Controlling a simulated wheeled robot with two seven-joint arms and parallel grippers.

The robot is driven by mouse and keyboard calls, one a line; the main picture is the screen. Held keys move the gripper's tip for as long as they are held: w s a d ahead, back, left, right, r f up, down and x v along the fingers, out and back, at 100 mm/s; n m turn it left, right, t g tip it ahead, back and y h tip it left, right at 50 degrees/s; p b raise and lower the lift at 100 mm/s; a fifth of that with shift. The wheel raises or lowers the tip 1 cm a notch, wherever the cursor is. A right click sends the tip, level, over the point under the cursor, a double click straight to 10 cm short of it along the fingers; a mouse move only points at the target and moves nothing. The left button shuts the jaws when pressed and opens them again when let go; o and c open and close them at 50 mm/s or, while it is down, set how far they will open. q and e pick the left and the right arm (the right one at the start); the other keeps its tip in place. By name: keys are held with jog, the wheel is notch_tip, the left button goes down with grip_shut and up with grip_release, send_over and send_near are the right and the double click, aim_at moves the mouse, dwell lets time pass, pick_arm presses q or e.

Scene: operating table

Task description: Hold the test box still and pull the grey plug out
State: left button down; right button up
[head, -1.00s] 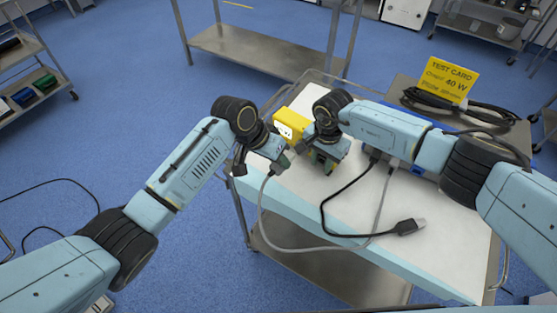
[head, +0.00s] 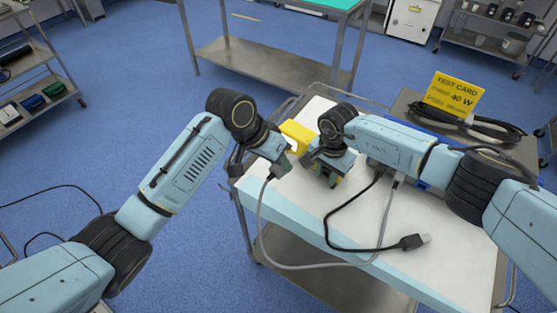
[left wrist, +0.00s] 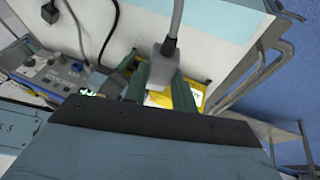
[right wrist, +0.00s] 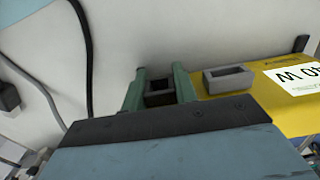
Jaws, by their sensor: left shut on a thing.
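The yellow test box (head: 297,136) stands at the left end of the white table top, partly hidden by my grippers. Its label and an empty grey socket (right wrist: 228,80) show in the right wrist view. My right gripper (right wrist: 158,88) is shut on a dark block beside that socket; it also shows in the head view (head: 328,172). My left gripper (head: 281,164) is shut on the grey plug, which shows between its green fingers in the left wrist view (left wrist: 160,62). The plug's cable (head: 262,215) hangs in a loop past the table edge. The plug is out of the grey socket.
A black cable ends in a loose connector (head: 412,242) on the white table top (head: 452,232). A blue-grey device (left wrist: 65,82) is partly hidden by my right arm.

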jog(key=o, duration=0.5)
notch_tip(320, 180, up, 12)
jog(key=shift+r, duration=0.1)
dwell(0.4)
